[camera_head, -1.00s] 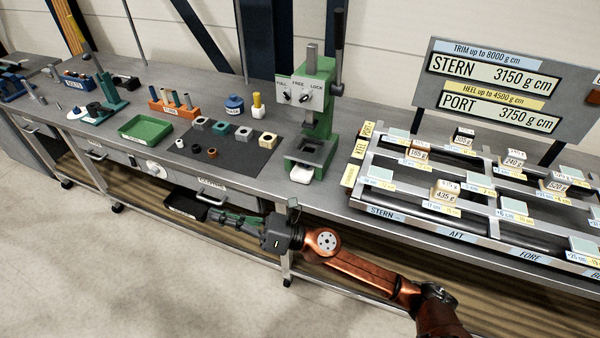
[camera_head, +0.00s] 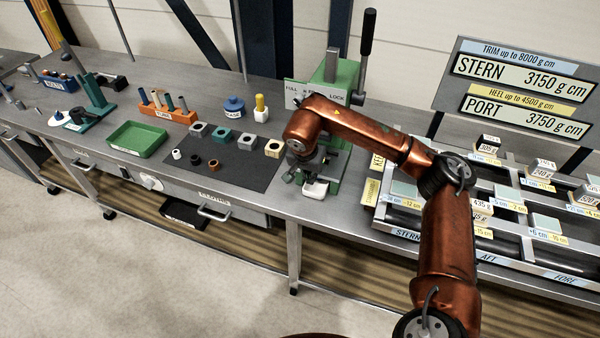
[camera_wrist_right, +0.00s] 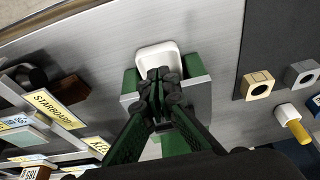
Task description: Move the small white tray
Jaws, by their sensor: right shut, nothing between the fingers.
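The small white tray (camera_head: 315,190) sits at the front foot of the green press (camera_head: 331,170) on the bench. In the right wrist view the white tray (camera_wrist_right: 158,57) lies just beyond my fingertips, partly hidden by them. My right gripper (camera_head: 300,177) is over the press base, just behind and left of the tray in the head view; my arm hides much of the press. In the right wrist view my right gripper (camera_wrist_right: 162,80) has its fingertips together with nothing held. I cannot tell whether they touch the tray. My left gripper is not in view.
A dark mat (camera_head: 222,162) with several small blocks and rings lies left of the press. A green tray (camera_head: 138,138) is farther left. The balance frame (camera_head: 510,232) with weights stands to the right. The bench front edge is close to the white tray.

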